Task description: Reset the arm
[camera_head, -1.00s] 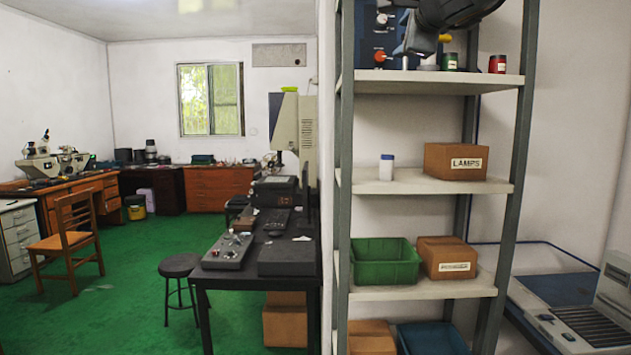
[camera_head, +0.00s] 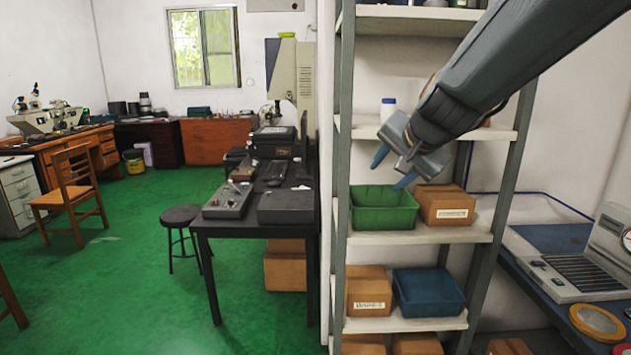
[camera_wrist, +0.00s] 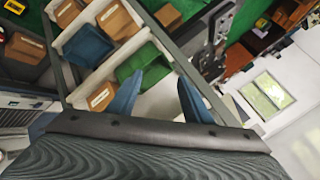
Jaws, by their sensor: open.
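My gripper (camera_head: 393,170) hangs from my dark grey arm in front of the shelf rack, at the height just above the green bin (camera_head: 383,210). Its two blue fingers are apart with nothing between them. In the wrist view the fingers (camera_wrist: 157,96) are also spread and empty, with the green bin (camera_wrist: 141,65) behind the left one. My arm reaches in from the upper right and hides most of the box on the shelf with the white bottle (camera_head: 388,108).
The rack's grey posts (camera_head: 343,150) stand close on both sides. A cardboard box (camera_head: 444,207) sits beside the green bin. A blue bin (camera_head: 428,292) and another box (camera_head: 368,291) are below. A black table (camera_head: 255,225) stands left; green floor is open beyond.

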